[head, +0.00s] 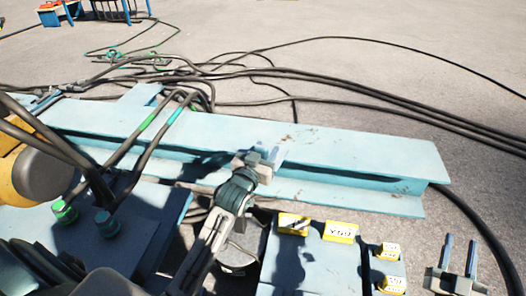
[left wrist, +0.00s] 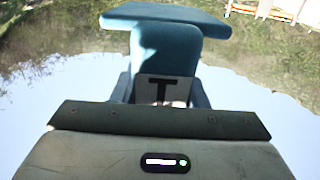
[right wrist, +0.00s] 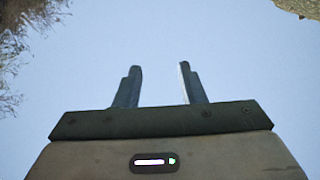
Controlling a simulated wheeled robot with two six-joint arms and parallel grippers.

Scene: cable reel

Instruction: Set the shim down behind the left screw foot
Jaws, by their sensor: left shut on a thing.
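My left gripper (head: 252,166) reaches up in the middle of the head view, over the long pale-blue beam. In the left wrist view its fingers are shut on a blue piece (left wrist: 165,45) with a broad flat top and a white label marked T; I take this as the shim. In the head view the shim is mostly hidden and hard to tell from the beam. My right gripper (head: 457,262) is at the lower right, its two fingers apart and empty; it also shows in the right wrist view (right wrist: 158,85). I cannot pick out the left screw foot with certainty.
The long pale-blue beam (head: 345,150) crosses the middle. Black cables (head: 330,85) lie behind it on grey ground. A yellow round part (head: 38,175) and cables with green and teal ends (head: 63,211) stand at the left.

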